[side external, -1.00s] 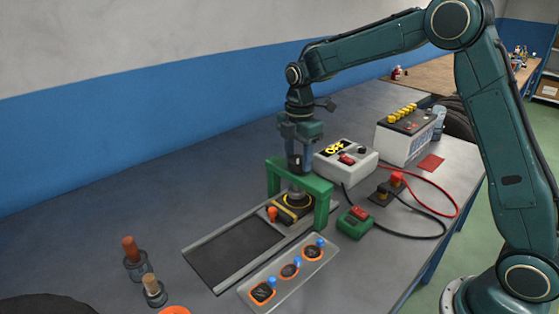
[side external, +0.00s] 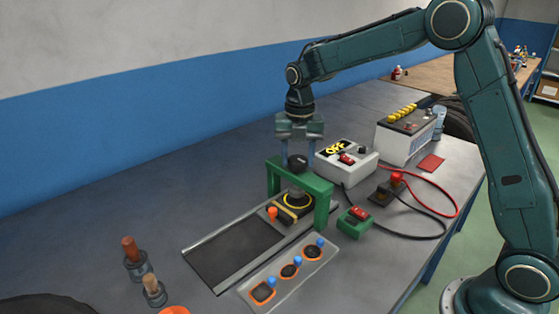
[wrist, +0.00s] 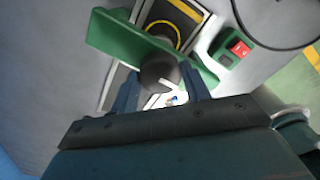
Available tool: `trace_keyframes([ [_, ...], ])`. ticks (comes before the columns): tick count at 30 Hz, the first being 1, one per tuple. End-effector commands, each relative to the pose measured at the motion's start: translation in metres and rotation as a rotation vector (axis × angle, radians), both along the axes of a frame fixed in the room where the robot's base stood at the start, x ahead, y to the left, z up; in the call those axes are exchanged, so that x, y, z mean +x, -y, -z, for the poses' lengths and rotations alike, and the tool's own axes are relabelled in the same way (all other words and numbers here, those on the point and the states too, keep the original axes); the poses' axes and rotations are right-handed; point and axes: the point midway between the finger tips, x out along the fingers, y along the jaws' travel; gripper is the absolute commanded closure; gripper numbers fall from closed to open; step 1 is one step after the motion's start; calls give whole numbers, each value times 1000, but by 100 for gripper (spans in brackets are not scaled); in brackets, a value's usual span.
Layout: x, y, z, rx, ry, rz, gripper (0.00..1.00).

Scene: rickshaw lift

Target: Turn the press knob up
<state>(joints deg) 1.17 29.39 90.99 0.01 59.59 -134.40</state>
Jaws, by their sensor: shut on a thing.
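The press is a green frame (side external: 322,190) standing over a dark track (side external: 235,250). Its dark round knob (side external: 298,160) sits on top of the crossbar. My gripper (side external: 297,166) points down from above, with one finger on each side of the knob, shut on it. In the wrist view the knob (wrist: 158,72) shows a white pointer mark and lies between the two fingers of my gripper (wrist: 160,82). Under the frame is a yellow-ringed dark plate (side external: 295,203). Whether the press head touches it is hard to tell.
A white box with an OFF label (side external: 347,160) stands close behind the press. A green box with a red switch (side external: 355,221) sits to its right. A panel with orange-ringed dials (side external: 290,270) lies in front. A battery (side external: 405,138) and cables are at the back right.

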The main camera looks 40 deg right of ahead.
Motion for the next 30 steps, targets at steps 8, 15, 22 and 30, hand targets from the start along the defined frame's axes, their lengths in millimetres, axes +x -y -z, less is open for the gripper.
trace_keyframes([
  [8, 0, -1, 0, 1, 1, -49, 76],
  [15, 0, -1, 0, 1, -1, -51, 76],
  [22, 0, 0, 0, 1, -1, -49, 32],
  [30, 0, 0, 0, 0, 0, -47, 32],
])
